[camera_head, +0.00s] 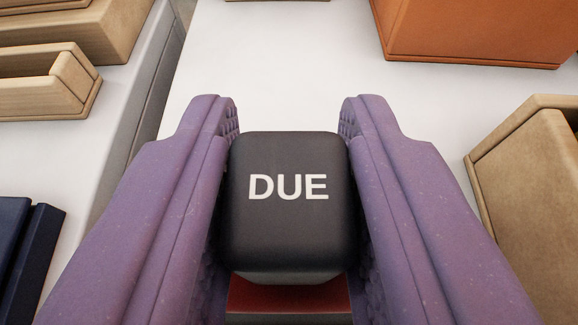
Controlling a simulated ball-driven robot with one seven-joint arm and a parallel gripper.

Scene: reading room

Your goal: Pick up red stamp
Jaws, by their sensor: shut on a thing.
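The stamp (288,240) is in the middle of the head camera view, with a black rounded top that reads "DUE". A strip of its red body (288,296) shows below the black top. My gripper (289,115) is shut on the stamp, with one purple finger against its left side and the other against its right side. The stamp's lower part is hidden, and I cannot tell whether it touches the surface beneath.
A white surface (275,60) lies beyond the fingers and is clear in the middle. An orange box (480,30) stands at the back right, and a tan box (535,190) stands at the right. Wooden trays (45,85) are at the upper left. A dark blue object (25,255) is at the lower left.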

